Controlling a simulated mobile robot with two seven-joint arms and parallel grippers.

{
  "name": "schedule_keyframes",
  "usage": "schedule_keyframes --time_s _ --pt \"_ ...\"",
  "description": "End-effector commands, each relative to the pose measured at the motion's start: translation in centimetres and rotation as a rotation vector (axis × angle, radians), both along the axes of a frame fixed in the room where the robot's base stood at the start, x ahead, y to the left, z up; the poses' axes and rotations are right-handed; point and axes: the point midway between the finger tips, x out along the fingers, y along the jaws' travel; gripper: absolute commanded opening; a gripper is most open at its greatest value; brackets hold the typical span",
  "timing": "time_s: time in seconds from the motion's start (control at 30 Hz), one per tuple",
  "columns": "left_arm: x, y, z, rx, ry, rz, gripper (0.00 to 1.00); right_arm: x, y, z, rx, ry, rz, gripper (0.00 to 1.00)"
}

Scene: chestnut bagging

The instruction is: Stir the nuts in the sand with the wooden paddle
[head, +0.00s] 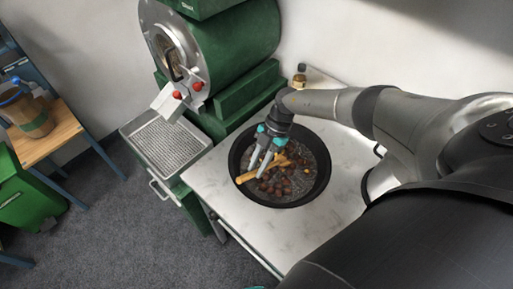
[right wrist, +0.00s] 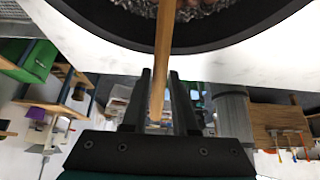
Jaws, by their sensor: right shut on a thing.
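A black round pan (head: 320,185) stands on the white counter, holding dark grains and several brown nuts (head: 278,187). My right gripper (head: 262,168) is over the left part of the pan, shut on the wooden paddle (head: 245,178). The paddle's light handle reaches toward the pan's left rim. In the right wrist view the handle (right wrist: 161,60) runs from between the two fingers (right wrist: 158,105) up over the pan's rim (right wrist: 215,42). The paddle's far end is not clearly seen. My left gripper is not in view.
A green roasting machine (head: 235,50) with a perforated metal tray (head: 165,150) stands behind and left of the pan. A small bottle (head: 299,75) stands at the back of the counter (head: 240,222). A wooden table (head: 55,140) with a pot is at far left.

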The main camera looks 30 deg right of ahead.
Motion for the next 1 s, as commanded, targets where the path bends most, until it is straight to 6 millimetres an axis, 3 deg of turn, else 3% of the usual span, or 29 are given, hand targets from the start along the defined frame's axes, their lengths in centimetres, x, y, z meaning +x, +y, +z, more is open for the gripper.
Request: schedule_keyframes --time_s 0.5,1.0 --pt "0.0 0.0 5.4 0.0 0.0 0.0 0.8 0.0 0.0 5.4 0.0 0.0 0.0 0.0" --pt "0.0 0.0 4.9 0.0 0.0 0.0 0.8 0.0 0.0 10.0 0.0 -0.003 0.002 0.0"
